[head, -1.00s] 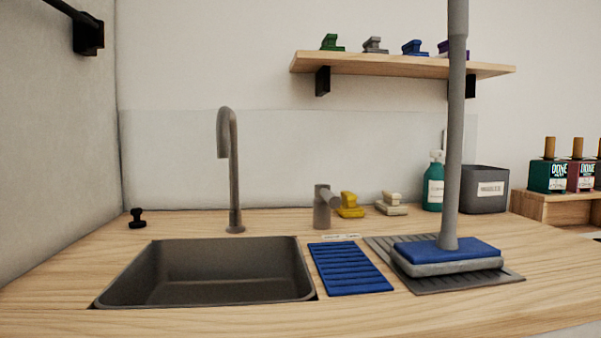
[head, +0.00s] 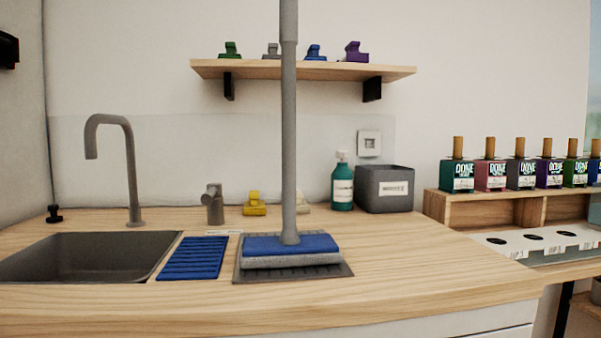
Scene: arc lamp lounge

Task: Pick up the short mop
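The short mop (head: 289,130) stands upright on the counter, with a grey pole that runs out of the top of the picture. Its blue and grey head (head: 290,246) rests on a dark grey ribbed mat (head: 340,270), right of the sink. My gripper is not in view.
The sink (head: 80,258) with its tap (head: 130,170) is at left, beside a blue ribbed mat (head: 193,258). A teal spray bottle (head: 343,188) and a grey bin (head: 384,192) stand behind, right of the mop. A shelf (head: 300,70) hangs above. The counter (head: 440,265) is clear at right.

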